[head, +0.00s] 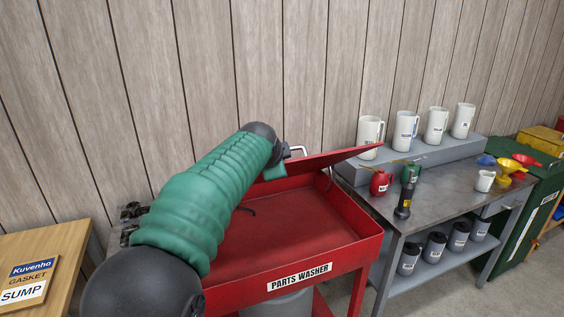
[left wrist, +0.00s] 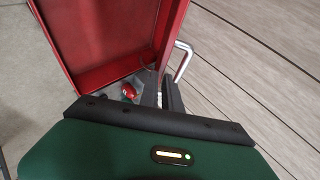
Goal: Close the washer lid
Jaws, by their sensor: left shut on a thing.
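The red parts washer (head: 340,238) stands in the middle of the head view, its basin visible from above. My right gripper is out of view.
A wooden table (head: 65,262) is at left. The plank wall (head: 300,60) is close behind the washer.

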